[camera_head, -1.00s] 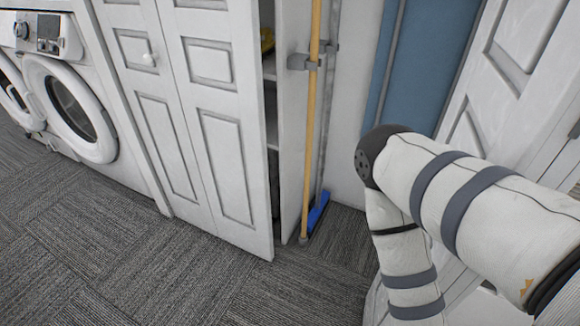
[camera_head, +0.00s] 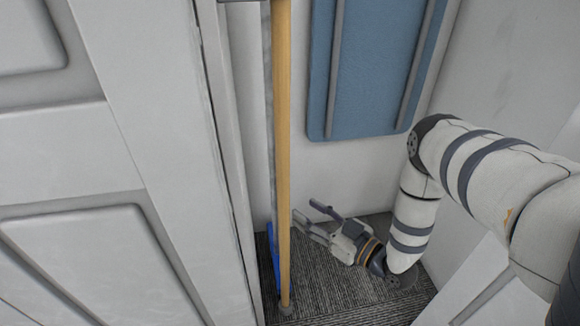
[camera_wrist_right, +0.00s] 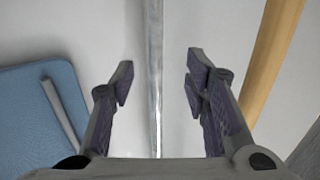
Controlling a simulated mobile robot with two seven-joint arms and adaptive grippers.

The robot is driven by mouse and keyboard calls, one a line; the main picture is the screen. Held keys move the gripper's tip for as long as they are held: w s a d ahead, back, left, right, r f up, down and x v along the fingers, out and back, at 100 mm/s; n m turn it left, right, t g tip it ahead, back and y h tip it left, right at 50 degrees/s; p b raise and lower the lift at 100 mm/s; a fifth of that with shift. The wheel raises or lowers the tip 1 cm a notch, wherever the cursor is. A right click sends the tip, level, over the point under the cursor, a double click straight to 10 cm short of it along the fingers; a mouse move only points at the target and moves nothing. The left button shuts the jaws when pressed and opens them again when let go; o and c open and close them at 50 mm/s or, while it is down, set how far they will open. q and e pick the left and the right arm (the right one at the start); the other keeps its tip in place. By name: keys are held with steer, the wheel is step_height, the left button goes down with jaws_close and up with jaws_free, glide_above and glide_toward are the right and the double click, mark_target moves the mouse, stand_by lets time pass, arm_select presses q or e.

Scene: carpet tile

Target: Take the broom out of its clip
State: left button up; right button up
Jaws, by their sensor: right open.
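A wooden pole (camera_head: 283,150) stands upright beside the white cabinet edge; it also shows at the right of the right wrist view (camera_wrist_right: 270,65). A thin metal pole (camera_head: 268,110) stands close behind it, with a blue head (camera_head: 275,245) low at the floor. I cannot tell for sure which pole is the broom. No clip is clearly visible now. My right gripper (camera_head: 304,210) is open and empty, low and right of the poles, fingers pointing at them. In the right wrist view the metal pole (camera_wrist_right: 157,80) appears between the open fingers, apart from them. My left gripper is not in view.
A white panelled door (camera_head: 70,160) fills the left. A blue board (camera_head: 365,70) hangs on the back wall. A white panel (camera_head: 490,270) stands at the lower right. Patterned grey carpet (camera_head: 340,295) lies clear between the poles and my right arm.

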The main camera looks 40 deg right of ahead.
mark_target(274, 165)
steer(key=w+b, duration=0.1)
steer(key=w, duration=0.5)
steer(key=w+b, duration=0.2)
steer(key=w, duration=0.4)
steer(key=shift+w+a+r, duration=0.15)
steer(key=shift+w+r, duration=0.05)
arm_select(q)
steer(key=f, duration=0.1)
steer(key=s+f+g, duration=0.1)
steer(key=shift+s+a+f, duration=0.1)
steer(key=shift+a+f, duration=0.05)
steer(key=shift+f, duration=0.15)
arm_select(e)
jaws_close()
steer(key=shift+t, duration=0.3)
steer(key=shift+w+r+p, duration=0.1)
steer(key=shift+r+p, duration=2.3)
steer(key=shift+r, duration=1.1)
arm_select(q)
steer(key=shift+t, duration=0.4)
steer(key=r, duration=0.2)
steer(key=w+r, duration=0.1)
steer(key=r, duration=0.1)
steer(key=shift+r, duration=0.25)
arm_select(e)
steer(key=shift+f, duration=0.1)
